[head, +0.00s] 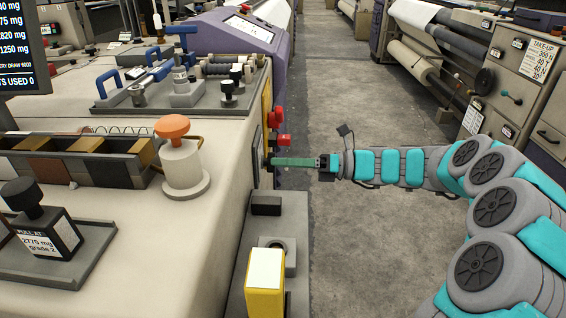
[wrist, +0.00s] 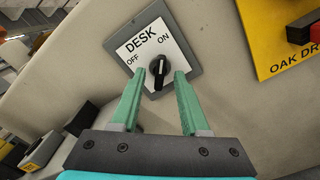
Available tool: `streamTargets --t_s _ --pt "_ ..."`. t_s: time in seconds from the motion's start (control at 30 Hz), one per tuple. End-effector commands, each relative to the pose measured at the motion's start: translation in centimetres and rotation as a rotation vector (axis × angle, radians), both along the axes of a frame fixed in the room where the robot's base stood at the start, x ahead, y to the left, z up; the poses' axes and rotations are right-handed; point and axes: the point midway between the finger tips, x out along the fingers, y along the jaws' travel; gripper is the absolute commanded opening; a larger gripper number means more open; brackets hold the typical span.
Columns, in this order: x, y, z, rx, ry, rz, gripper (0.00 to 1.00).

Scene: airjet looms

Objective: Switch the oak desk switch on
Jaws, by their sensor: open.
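The desk switch plate (wrist: 190,44) is a grey-framed white panel marked DESK, OFF and ON on the beige machine side. Its black rotary knob (wrist: 159,75) has a pale mark; I cannot tell for certain which label it points to. In the wrist view my gripper (wrist: 160,76) is open, with green fingers on either side of the knob, not visibly touching it. In the head view the plate (head: 257,152) shows nearly edge-on on the desk's right side, and my gripper (head: 275,161) reaches it from the right.
A yellow panel lettered OAK DR (wrist: 284,45) with a red part is right of the switch. Red knobs (head: 277,117) stick out just beyond my gripper. A yellow block (head: 265,283) stands on the ledge below. The aisle floor (head: 335,80) is clear.

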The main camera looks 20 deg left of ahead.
Motion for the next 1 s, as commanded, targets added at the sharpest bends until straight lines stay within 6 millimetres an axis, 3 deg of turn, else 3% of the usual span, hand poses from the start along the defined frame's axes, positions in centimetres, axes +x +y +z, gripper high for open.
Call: streamTargets --t_s 0.6,1.0 --pt "1.2 -5.2 0.0 0.000 0.001 -0.001 0.45" --pt "1.4 -5.7 0.0 -0.001 0.000 -0.001 0.45"
